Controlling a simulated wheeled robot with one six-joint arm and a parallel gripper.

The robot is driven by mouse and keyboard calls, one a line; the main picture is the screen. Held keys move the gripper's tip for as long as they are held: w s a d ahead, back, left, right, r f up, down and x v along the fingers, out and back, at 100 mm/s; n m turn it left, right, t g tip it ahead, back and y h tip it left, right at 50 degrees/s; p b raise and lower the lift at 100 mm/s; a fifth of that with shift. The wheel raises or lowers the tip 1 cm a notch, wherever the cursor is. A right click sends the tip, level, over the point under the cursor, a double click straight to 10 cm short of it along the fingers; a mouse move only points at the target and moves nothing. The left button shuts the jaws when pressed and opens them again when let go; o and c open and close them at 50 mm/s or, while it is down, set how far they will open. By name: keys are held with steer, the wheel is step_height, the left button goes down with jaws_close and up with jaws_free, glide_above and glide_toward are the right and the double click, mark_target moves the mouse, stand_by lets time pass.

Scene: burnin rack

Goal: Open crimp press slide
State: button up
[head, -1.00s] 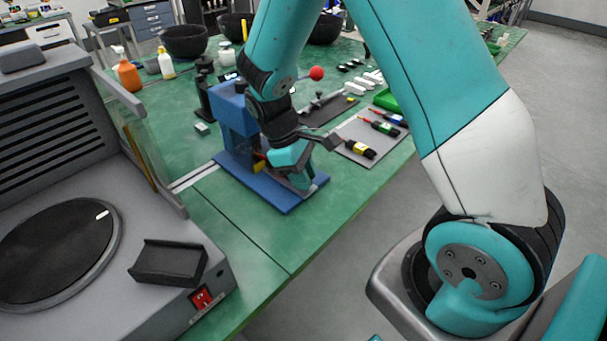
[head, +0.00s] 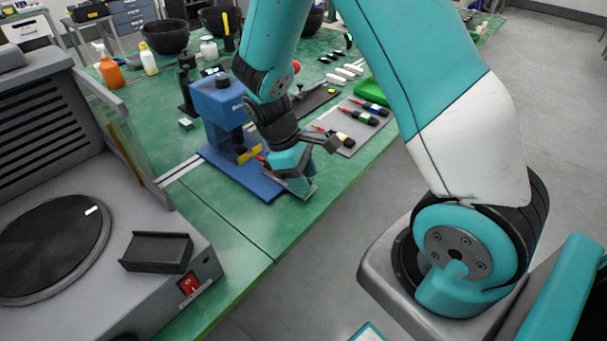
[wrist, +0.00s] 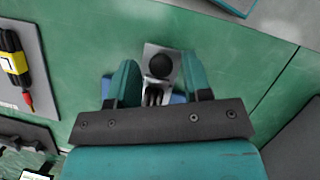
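The crimp press (head: 219,108) is a blue upright machine with a blue base plate on the green bench, in the middle of the head view. Its slide (head: 308,191) is a grey metal plate, now jutting past the base's right end. In the wrist view the slide (wrist: 154,50) carries a round black knob (wrist: 161,67). My gripper (head: 299,186) points down over the slide.
A grey mat (head: 350,125) with several screwdrivers lies behind my gripper. A grey machine with a black turntable (head: 52,245) stands at the left, with a black tray (head: 157,252) on it. The bench's front edge is close to the slide.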

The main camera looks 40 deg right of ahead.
steer(key=shift+a+r, duration=0.1)
steer(key=p+v, duration=0.1)
steer(key=v, duration=1.6)
steer(key=shift+r, duration=0.1)
steer(key=s+a+r+t+y, duration=0.2)
steer(key=s+a, duration=0.4)
steer(key=s, duration=0.3)
steer(key=s+a+r+t+y, duration=0.1)
steer(key=s+a+r+y, duration=0.3)
steer(key=s, duration=0.6)
steer(key=shift+a+t+y, duration=0.4)
steer(key=shift+a, duration=0.75)
